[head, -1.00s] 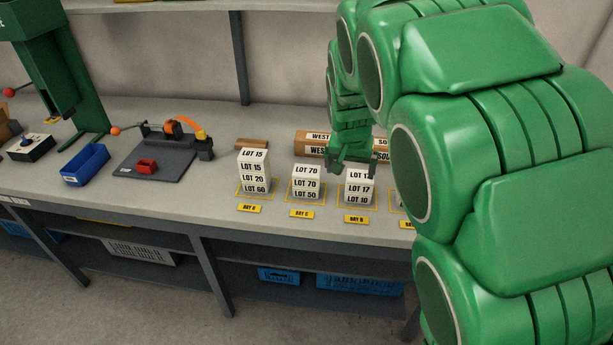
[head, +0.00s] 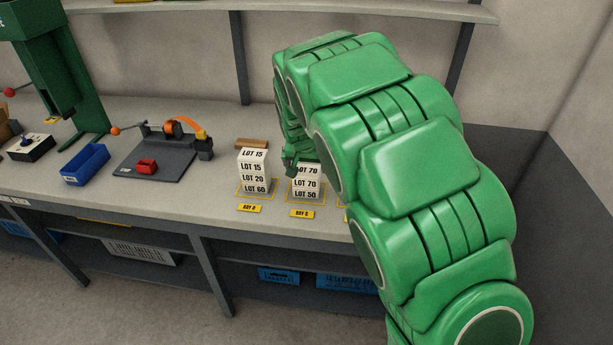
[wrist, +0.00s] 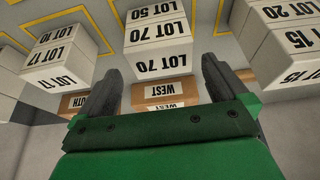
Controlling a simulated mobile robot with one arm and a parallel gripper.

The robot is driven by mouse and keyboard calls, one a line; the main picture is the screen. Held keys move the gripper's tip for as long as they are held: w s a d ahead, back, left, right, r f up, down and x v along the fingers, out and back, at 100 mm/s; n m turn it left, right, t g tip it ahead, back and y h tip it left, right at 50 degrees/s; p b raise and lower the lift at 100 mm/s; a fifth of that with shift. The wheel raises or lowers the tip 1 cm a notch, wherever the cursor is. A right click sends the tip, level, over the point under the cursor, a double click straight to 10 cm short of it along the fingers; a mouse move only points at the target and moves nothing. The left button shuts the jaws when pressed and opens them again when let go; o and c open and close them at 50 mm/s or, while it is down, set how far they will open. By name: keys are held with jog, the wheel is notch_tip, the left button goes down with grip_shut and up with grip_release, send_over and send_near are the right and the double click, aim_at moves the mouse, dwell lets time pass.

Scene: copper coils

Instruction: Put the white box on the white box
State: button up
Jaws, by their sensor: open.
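White boxes with black LOT labels stand in stacks on the bench. The stack at BAY B's left (head: 253,172) reads LOT 15, LOT 15, LOT 20, LOT 60 from the top. The middle stack (head: 306,184) reads LOT 70, LOT 70, LOT 50; it also shows in the wrist view (wrist: 158,45). Another stack (wrist: 62,60), with LOT 17 and LOT 10 labels, shows in the wrist view but is hidden behind my arm in the head view. My gripper (wrist: 167,65) is open and empty, its fingers either side of the middle stack's line in the wrist view. In the head view my gripper (head: 291,166) is beside that stack's top, partly hidden.
Brown cartons marked WEST (wrist: 165,92) lie behind the stacks. A blue bin (head: 85,164) and a grey fixture with a red block (head: 147,166) stand to the left. Yellow outlines and bay labels (head: 250,208) mark the bench front. A shelf runs above.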

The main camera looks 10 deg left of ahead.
aim_at(307, 170)
jog(key=shift+x, duration=2.55)
jog(key=shift+c, duration=0.2)
jog(key=c, duration=1)
jog(key=shift+r, duration=0.15)
